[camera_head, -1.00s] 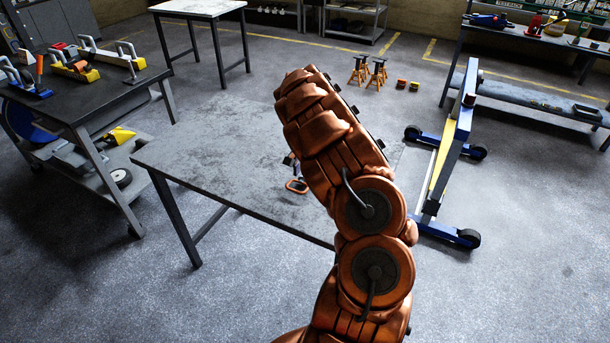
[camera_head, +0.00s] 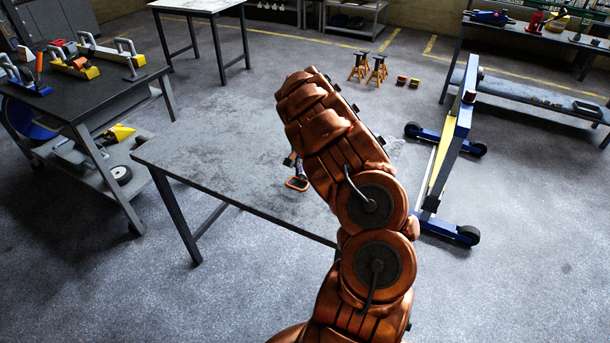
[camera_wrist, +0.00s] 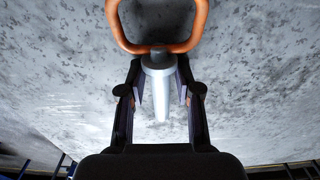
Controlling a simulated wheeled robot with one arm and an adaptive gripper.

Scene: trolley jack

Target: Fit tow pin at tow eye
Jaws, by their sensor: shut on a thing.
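The tow pin (camera_wrist: 161,95) has a grey shaft with a wider collar and an orange loop handle. In the wrist view my gripper (camera_wrist: 160,72) is shut on it, with one dark finger on each side of the collar and shaft. The handle lies beyond the fingertips and the shaft points back towards the palm. In the head view the orange handle of the tow pin (camera_head: 297,184) shows just left of my arm, over the grey worktable (camera_head: 215,160). My arm hides most of the gripper there. I cannot make out the tow eye in either view.
A blue and yellow wheeled frame (camera_head: 448,150) stands right of the worktable. A dark trolley (camera_head: 105,90) with tools is at the left. Orange jack stands (camera_head: 358,67) are on the floor behind. A bench (camera_head: 540,55) stands at the back right. The worktable's left part is bare.

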